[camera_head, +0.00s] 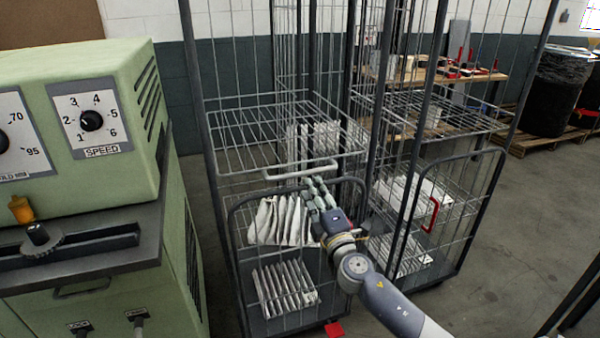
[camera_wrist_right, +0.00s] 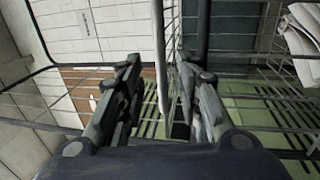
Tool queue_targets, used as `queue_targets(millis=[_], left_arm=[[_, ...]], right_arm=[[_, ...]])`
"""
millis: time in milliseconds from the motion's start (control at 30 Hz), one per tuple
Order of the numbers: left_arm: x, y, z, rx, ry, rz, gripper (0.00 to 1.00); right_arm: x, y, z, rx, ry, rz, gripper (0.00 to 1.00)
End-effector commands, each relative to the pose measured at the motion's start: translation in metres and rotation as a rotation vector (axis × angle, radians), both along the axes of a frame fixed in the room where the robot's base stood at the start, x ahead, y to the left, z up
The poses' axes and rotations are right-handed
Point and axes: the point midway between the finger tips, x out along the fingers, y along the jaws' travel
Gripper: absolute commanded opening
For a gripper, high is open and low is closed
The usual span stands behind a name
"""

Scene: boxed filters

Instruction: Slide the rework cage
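Two wire roll cages stand side by side. The left cage (camera_head: 213,145) has a pale horizontal handle (camera_head: 285,175) on its front and a red tag (camera_head: 335,329) at its base. The right cage (camera_head: 487,190) has a red handle (camera_head: 434,214). I cannot tell from any label which is the rework cage. My right gripper (camera_head: 314,186) is at the pale handle's right part. In the right wrist view its fingers (camera_wrist_right: 160,82) are apart, with the pale bar (camera_wrist_right: 159,45) running between them; contact is not clear. My left gripper is out of view.
White pleated filters (camera_head: 285,287) lie in the left cage, and white packs (camera_head: 400,195) in the right one. A green machine (camera_head: 80,120) stands close on the left. A workbench (camera_head: 450,75) and a black wrapped drum (camera_head: 555,90) are behind.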

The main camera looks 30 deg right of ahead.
Motion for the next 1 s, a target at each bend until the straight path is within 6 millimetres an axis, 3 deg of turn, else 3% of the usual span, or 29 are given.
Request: queue_targets(millis=[300,500,967,1000], left_arm=[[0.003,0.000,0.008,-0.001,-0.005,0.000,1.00],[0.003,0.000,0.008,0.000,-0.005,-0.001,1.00],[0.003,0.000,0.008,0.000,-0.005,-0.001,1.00],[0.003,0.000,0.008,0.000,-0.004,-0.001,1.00]], right_arm=[[0.050,-0.012,0.011,0.001,-0.001,-0.001,0.32],[0.070,-0.017,0.013,0.001,0.001,0.000,0.32],[0.079,-0.018,0.015,0.002,0.002,0.001,0.32],[0.079,-0.018,0.015,0.002,0.002,0.001,0.25]])
